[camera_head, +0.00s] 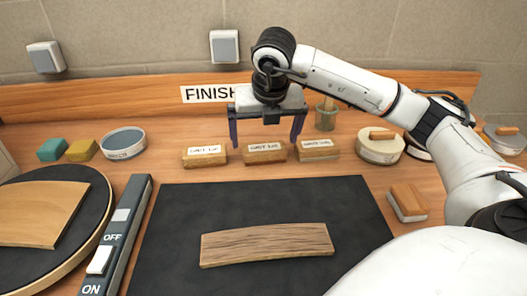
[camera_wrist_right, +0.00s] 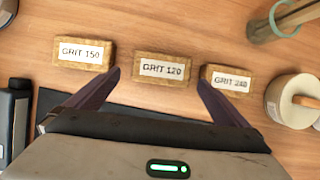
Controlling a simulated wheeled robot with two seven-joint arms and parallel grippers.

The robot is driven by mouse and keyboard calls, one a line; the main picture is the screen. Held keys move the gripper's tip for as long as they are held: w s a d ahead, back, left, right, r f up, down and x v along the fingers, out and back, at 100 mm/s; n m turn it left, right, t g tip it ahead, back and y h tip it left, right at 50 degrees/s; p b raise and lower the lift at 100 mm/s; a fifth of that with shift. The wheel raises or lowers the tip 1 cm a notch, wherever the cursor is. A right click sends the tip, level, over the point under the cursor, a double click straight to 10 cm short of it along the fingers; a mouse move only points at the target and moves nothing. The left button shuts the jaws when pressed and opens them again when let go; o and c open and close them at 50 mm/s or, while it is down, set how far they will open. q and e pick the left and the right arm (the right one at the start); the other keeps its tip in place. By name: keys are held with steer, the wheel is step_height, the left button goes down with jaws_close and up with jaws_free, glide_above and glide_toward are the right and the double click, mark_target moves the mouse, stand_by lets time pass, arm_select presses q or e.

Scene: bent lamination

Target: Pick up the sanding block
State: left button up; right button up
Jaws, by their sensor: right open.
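Several wooden blocks with grit labels stand in a row behind the black mat. They are the left block marked GRIT 150 (camera_head: 205,159), the middle block marked GRIT 120 (camera_head: 264,157) and the right block, seemingly GRIT 240 (camera_head: 318,154). A wood-topped block with a pale base (camera_head: 408,202) sits right of the mat; I cannot tell which one is the sanding block. My right gripper (camera_head: 265,142) is open, fingers down, above the row. In the right wrist view the GRIT 120 block (camera_wrist_right: 162,70) shows between the fingertips (camera_wrist_right: 158,80), with nothing held. My left gripper is out of view.
A curved wooden strip (camera_head: 267,245) lies on the black mat (camera_head: 170,215). A round plate (camera_head: 95,210) with a wooden piece and an ON/OFF switch bar (camera_head: 118,235) are at left. Round tins (camera_head: 380,150) and a jar (camera_head: 326,118) stand at the back right.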

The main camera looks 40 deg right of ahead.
mark_target(265, 148)
steer(key=x, duration=0.4)
steer(key=shift+w+d+f, duration=0.15)
steer(key=shift+d+f, duration=0.05)
steer(key=shift+d, duration=0.15)
steer(key=c, duration=0.9)
step_height(265, 148, up, 10)
steer(key=shift+r, duration=0.1)
steer(key=shift+c, duration=0.2)
steer(key=o, duration=0.5)
steer(key=c, duration=0.4)
